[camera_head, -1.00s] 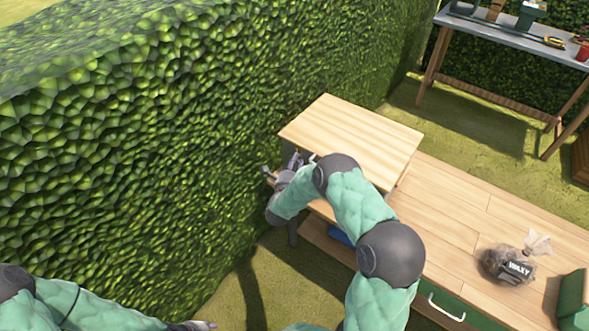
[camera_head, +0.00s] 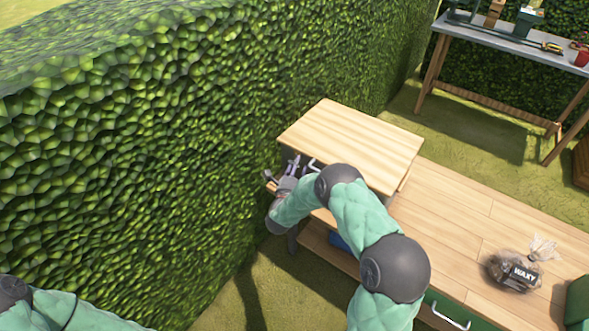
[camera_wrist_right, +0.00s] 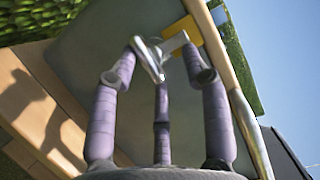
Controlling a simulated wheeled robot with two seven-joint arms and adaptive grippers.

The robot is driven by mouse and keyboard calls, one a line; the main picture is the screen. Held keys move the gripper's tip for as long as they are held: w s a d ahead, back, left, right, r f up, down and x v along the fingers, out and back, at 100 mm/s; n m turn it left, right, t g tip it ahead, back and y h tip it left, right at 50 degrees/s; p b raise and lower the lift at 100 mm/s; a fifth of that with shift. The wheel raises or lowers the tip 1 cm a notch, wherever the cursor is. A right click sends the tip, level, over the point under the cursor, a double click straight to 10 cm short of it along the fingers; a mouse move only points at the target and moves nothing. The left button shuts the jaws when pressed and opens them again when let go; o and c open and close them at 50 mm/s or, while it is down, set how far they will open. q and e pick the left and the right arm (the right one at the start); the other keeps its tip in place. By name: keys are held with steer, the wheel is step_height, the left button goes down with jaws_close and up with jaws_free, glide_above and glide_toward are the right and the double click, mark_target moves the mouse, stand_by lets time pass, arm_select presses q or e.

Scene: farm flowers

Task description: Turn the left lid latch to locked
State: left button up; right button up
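My right gripper (camera_head: 291,168) is at the left front side of a raised wooden-topped box (camera_head: 350,145), just left of a pale handle (camera_head: 317,164). In the right wrist view the purple fingers of this gripper (camera_wrist_right: 162,62) are spread in front of a grey panel (camera_wrist_right: 85,50). A small silver lever, apparently the latch (camera_wrist_right: 149,60), lies between the fingertips, by a yellow patch (camera_wrist_right: 186,33). I cannot tell whether the fingers touch it or how far it is turned. My left gripper is outside the frame; only its arm shows at bottom left.
A tall hedge (camera_head: 130,150) stands close to the left of the box. A wooden worktop (camera_head: 455,215) runs right, with a bagged item marked WAXY (camera_head: 515,272). A tool table (camera_head: 510,42) stands at the back right. A silver bar (camera_wrist_right: 250,135) is right of the fingers.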

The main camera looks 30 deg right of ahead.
steer(key=shift+a+f, duration=0.1)
steer(key=shift+a, duration=0.1)
stand_by(0.4)
steer(key=v, duration=1.2)
